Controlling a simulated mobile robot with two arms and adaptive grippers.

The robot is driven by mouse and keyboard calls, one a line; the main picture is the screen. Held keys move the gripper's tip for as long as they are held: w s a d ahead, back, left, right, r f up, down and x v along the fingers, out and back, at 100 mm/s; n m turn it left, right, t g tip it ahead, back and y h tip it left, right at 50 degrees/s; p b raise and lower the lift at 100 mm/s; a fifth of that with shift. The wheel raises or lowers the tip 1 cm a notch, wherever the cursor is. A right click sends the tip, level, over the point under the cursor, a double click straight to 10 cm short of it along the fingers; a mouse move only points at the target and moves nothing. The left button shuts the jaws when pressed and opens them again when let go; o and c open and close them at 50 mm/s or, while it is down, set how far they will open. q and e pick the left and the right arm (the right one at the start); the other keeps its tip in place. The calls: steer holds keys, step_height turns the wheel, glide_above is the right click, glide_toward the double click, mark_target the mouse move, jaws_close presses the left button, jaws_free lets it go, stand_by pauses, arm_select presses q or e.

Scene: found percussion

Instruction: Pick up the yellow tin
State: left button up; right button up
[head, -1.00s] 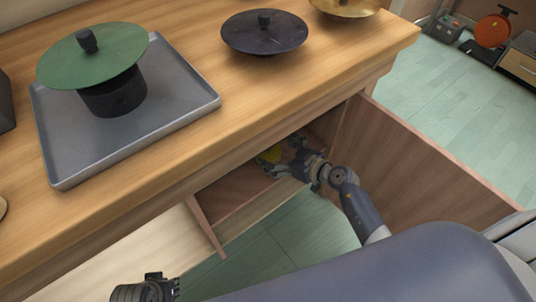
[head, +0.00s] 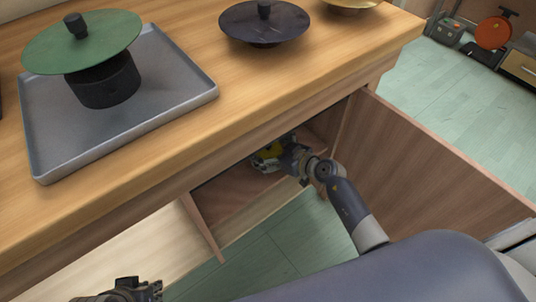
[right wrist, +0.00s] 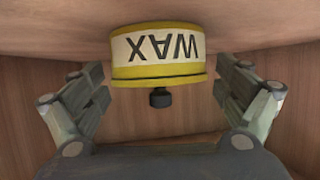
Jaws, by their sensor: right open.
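The yellow tin (right wrist: 158,55) has a cream label reading "WAX", upside down in the right wrist view, and a small dark knob (right wrist: 160,97). My right gripper (right wrist: 160,88) is open, with one finger on each side of the tin and visible gaps between.
The cabinet's open doors (head: 440,165) flank my right arm. Above, the wooden counter (head: 190,135) holds a grey tray (head: 165,100) with a green-lidded dark pot (head: 85,45), a dark disc (head: 262,25) and a brass one (head: 350,5). Cabinet walls (right wrist: 290,80) are close around the gripper.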

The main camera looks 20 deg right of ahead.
steer(key=c, duration=2.1)
steer(key=shift+r, duration=0.15)
steer(key=shift+c, duration=0.3)
steer(key=shift+r, duration=0.15)
